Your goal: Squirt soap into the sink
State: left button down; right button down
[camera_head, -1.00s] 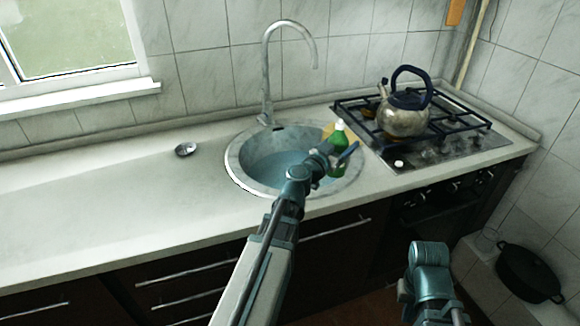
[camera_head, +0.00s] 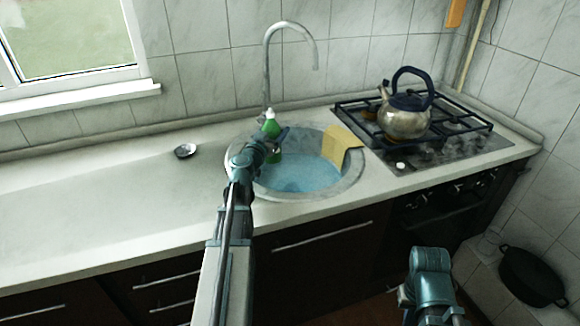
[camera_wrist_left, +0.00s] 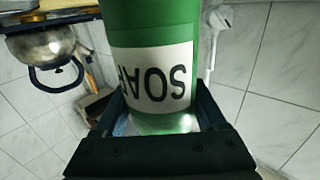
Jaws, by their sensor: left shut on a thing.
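The green soap bottle (camera_head: 271,129) with a pale cap is upright over the left part of the round sink (camera_head: 352,182). My left gripper (camera_head: 274,143) is shut on it. In the left wrist view, the bottle (camera_wrist_left: 160,30) fills the space between the jaws (camera_wrist_left: 160,115), and its white label reads SOAP, upside down. The sink holds bluish water (camera_head: 305,176). My right gripper is not clearly seen; only part of my right arm shows at the lower right.
A yellow cloth (camera_head: 340,145) hangs over the sink's right rim. The tap (camera_head: 267,75) rises behind the sink. A kettle (camera_head: 403,120) stands on the gas hob (camera_head: 455,140) at right. A small metal dish (camera_head: 184,151) lies on the otherwise clear left counter (camera_head: 90,215).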

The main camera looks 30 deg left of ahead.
pick_arm(q)
jog(key=shift+f, duration=0.1)
jog(key=shift+d+f+m+g, duration=0.15)
jog(key=shift+f+m+g, duration=0.15)
jog(key=shift+f+m, duration=0.55)
jog(key=shift+r+m, duration=0.35)
jog(key=shift+m, duration=0.1)
jog(key=shift+r+m+g+p, duration=0.1)
jog(key=shift+m+g+p, duration=0.2)
jog(key=shift+m+p, duration=0.3)
jog(key=shift+d+f, duration=0.1)
jog(key=shift+f, duration=0.25)
jog(key=shift+f+m, duration=0.25)
jog(key=shift+m, duration=0.35)
jog(key=shift+s+a+f+m+g+y+b, duration=0.15)
jog(key=shift+f+m+g+y+b, duration=0.15)
jog(key=shift+f+m, duration=0.3)
jog(key=shift+w+a+f+m+g+y+b, duration=0.1)
jog(key=shift+f+m+g+b, duration=0.2)
jog(key=shift+f+m, duration=0.3)
jog(key=shift+s+a+f+m+g+y+b, duration=0.1)
jog(key=shift+a+f+m+g+y+b, duration=0.1)
jog(key=shift+f+m+b, duration=0.4)
